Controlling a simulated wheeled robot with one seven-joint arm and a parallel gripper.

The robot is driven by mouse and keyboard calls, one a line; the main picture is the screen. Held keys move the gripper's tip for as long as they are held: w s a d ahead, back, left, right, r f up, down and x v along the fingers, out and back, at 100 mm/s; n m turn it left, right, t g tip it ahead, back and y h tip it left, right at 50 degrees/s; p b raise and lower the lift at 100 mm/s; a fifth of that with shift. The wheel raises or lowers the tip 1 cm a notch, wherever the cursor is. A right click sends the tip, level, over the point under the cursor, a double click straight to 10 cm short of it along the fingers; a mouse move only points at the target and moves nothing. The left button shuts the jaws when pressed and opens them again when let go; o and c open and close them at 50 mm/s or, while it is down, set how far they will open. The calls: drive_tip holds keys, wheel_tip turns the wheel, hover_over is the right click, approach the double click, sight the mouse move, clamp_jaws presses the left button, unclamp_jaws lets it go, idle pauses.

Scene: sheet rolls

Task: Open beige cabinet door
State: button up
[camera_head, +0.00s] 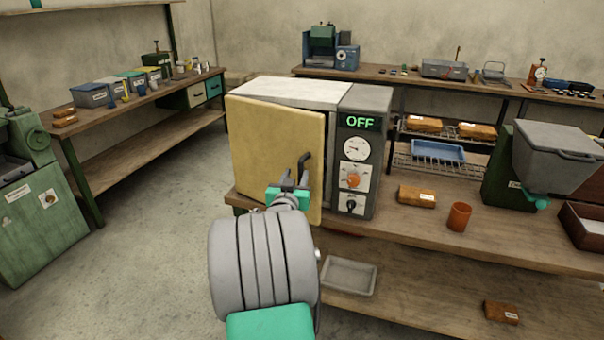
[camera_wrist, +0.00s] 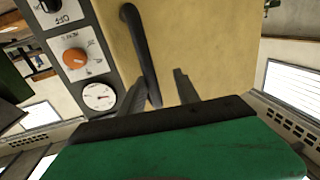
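The beige cabinet door (camera_head: 270,145) is on the front of a grey-white cabinet (camera_head: 290,92) on the workbench. Its right edge stands a little out from the control panel, so it looks slightly ajar. A dark curved bar handle (camera_head: 305,160) is on the door's right side. My gripper (camera_head: 294,180) is in front of the door at the handle's lower end. In the wrist view the handle (camera_wrist: 140,45) reaches down between the two spread fingers (camera_wrist: 158,92), nearer the left finger. A gap shows at the right finger. Whether either finger touches the handle is unclear.
The control panel (camera_head: 354,165) beside the door reads OFF and has a gauge and an orange knob. A brown box (camera_head: 416,196) and an orange cup (camera_head: 459,217) stand to its right on the bench. Open floor (camera_head: 150,220) lies left of the door.

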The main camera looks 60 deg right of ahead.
drive_tip(key=w+b+v, duration=0.1)
drive_tip(key=b+v, duration=0.3)
drive_tip(key=v, duration=0.4)
drive_tip(key=shift+w+a, duration=0.25)
drive_tip(key=shift+a, duration=0.5)
drive_tip(key=shift+f+b, duration=0.1)
drive_tip(key=shift+b, duration=0.35)
drive_tip(key=shift+c, duration=0.4)
